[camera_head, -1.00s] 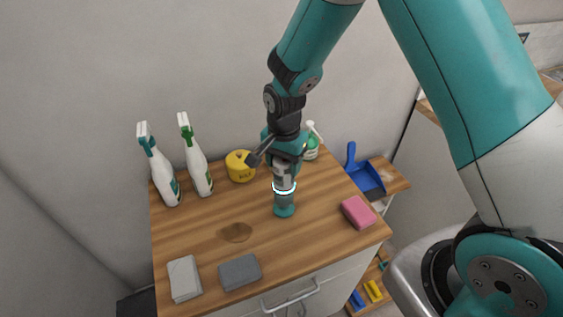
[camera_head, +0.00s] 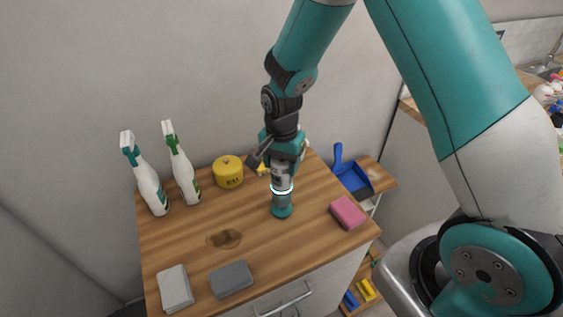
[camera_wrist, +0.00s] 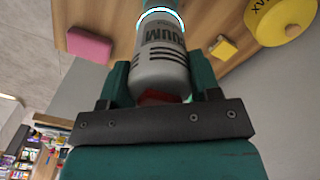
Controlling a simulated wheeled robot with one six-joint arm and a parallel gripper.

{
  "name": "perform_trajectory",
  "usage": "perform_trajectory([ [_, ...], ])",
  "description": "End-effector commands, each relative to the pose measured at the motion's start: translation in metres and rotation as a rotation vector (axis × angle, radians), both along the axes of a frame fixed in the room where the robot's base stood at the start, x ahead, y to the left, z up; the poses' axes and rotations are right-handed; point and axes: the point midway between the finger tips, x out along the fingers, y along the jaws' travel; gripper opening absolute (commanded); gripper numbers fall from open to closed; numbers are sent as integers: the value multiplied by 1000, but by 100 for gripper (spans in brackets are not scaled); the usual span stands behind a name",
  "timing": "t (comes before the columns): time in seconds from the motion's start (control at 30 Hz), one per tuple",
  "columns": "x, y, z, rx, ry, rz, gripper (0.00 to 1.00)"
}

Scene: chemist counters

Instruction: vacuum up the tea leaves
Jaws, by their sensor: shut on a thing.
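My gripper (camera_head: 281,160) is shut on a handheld vacuum (camera_head: 281,198), grey with a glowing white ring and a teal lower end. The vacuum points down over the wooden counter top, near its middle; I cannot tell whether its end touches the wood. In the wrist view the grey vacuum body (camera_wrist: 161,60) sits between the two teal fingers of my gripper (camera_wrist: 162,85). The tea leaves (camera_head: 223,239) show as a flat brown patch on the counter, left of the vacuum and apart from it. The vacuum's lower end is outside the wrist view.
A pink sponge (camera_head: 348,213) lies right of the vacuum. Two spray bottles (camera_head: 150,187) (camera_head: 184,175) and a yellow tin (camera_head: 228,172) stand at the back left. Light grey (camera_head: 175,288) and dark grey (camera_head: 231,279) blocks lie in front. A blue dustpan (camera_head: 353,180) is beyond the right edge.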

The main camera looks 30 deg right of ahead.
Motion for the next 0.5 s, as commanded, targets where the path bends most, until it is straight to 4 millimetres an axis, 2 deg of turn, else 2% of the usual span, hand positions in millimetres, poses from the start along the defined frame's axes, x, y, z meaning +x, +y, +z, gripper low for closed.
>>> perform_trajectory([
  [0.5, 24, 0, 1, 1, -2, -1, 33],
])
